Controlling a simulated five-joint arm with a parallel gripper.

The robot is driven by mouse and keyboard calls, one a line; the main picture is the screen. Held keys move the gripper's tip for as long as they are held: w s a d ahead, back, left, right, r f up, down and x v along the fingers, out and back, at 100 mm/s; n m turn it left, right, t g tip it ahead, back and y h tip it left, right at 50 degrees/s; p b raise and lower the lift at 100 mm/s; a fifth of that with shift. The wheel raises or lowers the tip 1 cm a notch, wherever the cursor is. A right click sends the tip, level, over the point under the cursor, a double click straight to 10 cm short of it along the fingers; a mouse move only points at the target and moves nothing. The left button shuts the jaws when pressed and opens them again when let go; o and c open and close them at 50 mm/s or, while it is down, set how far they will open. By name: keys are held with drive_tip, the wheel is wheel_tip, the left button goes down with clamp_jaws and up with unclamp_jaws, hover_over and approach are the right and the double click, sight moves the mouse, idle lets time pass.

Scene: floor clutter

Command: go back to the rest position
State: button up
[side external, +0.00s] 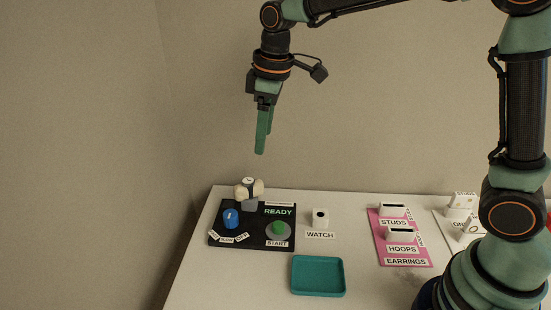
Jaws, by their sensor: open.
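My gripper (262,140) hangs in the air at the upper middle of the side external view, fingers pointing down. It is open and I see nothing between its fingers; seen edge-on, its fingers overlap. It is well above the table and apart from everything on it. Below it, a black panel (225,243) carries a blue knob (231,218), a green START button (280,229) and a READY label. A watch on a cream cushion (257,187) sits on a grey stand at the panel's back edge.
A white holder (320,217) stands behind a WATCH label. A teal tray (318,290) lies empty in front. A pink EARRINGS board (388,254) with white STUDS and HOOPS holders is at right, with another white board beyond it. Bare white table (240,280) lies between them.

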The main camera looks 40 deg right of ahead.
drive_tip(key=s+d+m+t, duration=0.2)
drive_tip(key=s+d+m, duration=0.2)
drive_tip(key=s, duration=0.3)
drive_tip(key=s+d+r+m+t, duration=0.1)
drive_tip(key=s+d+m, duration=0.3)
drive_tip(key=s+d, duration=0.2)
drive_tip(key=shift+s+t, duration=0.4)
drive_tip(key=shift+s, duration=0.7)
drive_tip(key=shift+d+r, duration=0.1)
drive_tip(key=shift+r, duration=0.05)
